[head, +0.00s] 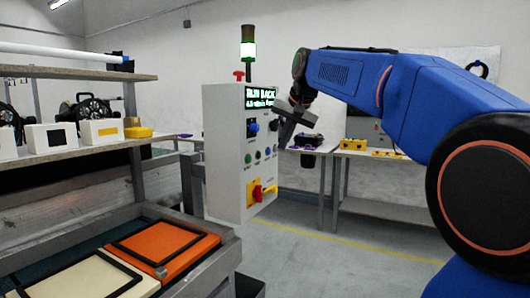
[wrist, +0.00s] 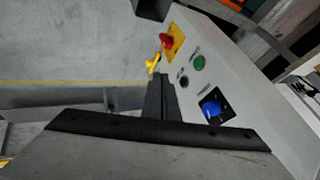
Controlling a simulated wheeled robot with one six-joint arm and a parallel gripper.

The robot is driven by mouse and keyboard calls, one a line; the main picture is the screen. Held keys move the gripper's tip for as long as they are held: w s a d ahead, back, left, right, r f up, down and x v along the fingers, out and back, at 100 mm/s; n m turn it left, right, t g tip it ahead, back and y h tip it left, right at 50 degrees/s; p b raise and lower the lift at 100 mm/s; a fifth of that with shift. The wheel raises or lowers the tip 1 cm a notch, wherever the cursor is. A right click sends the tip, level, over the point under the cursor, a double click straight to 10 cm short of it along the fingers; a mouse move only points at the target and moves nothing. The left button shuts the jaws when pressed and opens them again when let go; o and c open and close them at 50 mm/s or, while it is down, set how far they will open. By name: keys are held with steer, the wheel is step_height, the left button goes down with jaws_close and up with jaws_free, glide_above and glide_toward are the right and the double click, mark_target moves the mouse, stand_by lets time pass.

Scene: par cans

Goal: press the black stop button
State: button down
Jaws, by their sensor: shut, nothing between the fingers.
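The control box (head: 226,150) has a panel with a lit display reading "RUN BACK", a blue knob and a row of small buttons. The black stop button (wrist: 183,82) shows in the wrist view between the green button (wrist: 199,62) and the blue knob (wrist: 212,108). In the head view a small dark button (head: 257,155) sits in the row, right of a green one. My gripper (head: 284,140) is in front of the panel's right side. In the wrist view its shut, empty fingertips (wrist: 160,75) appear just left of the black button. I cannot tell the gap to the panel.
A red switch on a yellow plate (head: 254,193) is low on the panel. A shelf (head: 90,151) stands left; a table (head: 375,155) stands behind. Floor to the right is clear.

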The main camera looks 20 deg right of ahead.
mark_target(259, 155)
steer(key=shift+m, duration=0.4)
steer(key=w+r, duration=0.1)
steer(key=w, duration=0.1)
steer(key=w+d+r, duration=0.1)
steer(key=shift+w+d+r, duration=0.15)
steer(key=shift+w+r, duration=0.15)
steer(key=shift+w, duration=0.05)
steer(key=w+a+f, duration=0.3)
steer(key=w+f, duration=0.5)
steer(key=w, duration=0.1)
